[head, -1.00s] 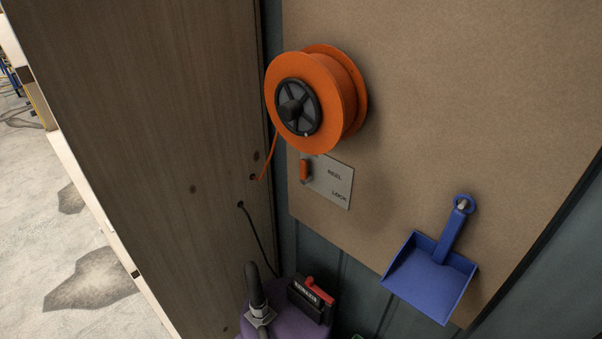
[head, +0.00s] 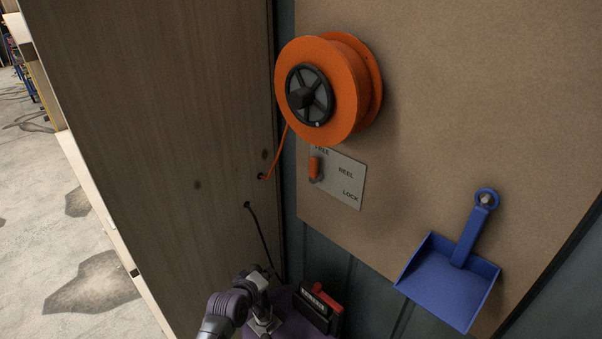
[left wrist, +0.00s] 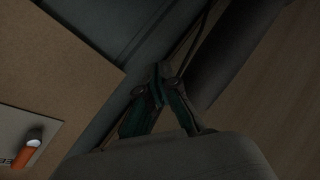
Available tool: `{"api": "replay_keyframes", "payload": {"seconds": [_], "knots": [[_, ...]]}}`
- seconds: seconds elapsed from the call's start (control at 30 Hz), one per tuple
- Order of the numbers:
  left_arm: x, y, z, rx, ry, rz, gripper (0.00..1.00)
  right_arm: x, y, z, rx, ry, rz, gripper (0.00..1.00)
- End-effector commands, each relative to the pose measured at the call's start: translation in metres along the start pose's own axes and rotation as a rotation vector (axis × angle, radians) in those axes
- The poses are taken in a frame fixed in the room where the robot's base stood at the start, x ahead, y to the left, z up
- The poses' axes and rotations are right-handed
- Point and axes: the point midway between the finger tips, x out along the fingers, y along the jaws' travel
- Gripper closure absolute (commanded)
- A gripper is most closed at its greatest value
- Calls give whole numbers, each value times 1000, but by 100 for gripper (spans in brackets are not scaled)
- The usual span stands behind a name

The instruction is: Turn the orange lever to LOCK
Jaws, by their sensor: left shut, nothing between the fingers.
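The orange lever (head: 315,168) stands at the left side of a grey plate (head: 343,192) in the head view, just below a partly covered top label. The plate also reads REEL and LOCK, and the lever is away from LOCK. In the left wrist view the lever (left wrist: 30,148) lies at the lower left edge, beside part of the plate (left wrist: 12,128). My left gripper (left wrist: 158,78) is shut and empty, its dark fingertips together and apart from the lever. In the head view my left arm is low, below and left of the plate. My right gripper is not in view.
An orange cable reel (head: 330,90) sticks out from the brown board right above the lever. A wooden side panel (head: 160,140) stands close on the left. A blue dustpan (head: 450,275) hangs at lower right. A dark box with a red handle (head: 322,305) stands below.

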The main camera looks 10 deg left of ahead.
Motion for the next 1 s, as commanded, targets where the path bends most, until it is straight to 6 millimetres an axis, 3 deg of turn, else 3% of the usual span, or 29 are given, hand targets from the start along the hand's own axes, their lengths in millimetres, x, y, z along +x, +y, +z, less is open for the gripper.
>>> {"api": "replay_keyframes", "payload": {"seconds": [0.03,0.2,0.3,0.4,0.6,1.0], "knots": [[1,36,-22,-62,31,73,100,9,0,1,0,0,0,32],[-26,144,-84,-274,75,295,100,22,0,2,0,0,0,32],[-48,190,-108,-364,76,401,100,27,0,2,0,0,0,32],[-67,220,-124,-424,69,474,100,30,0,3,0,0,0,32],[-82,242,-134,-470,58,529,100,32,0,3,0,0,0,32],[-78,245,-135,-470,59,528,100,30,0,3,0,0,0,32]]}}
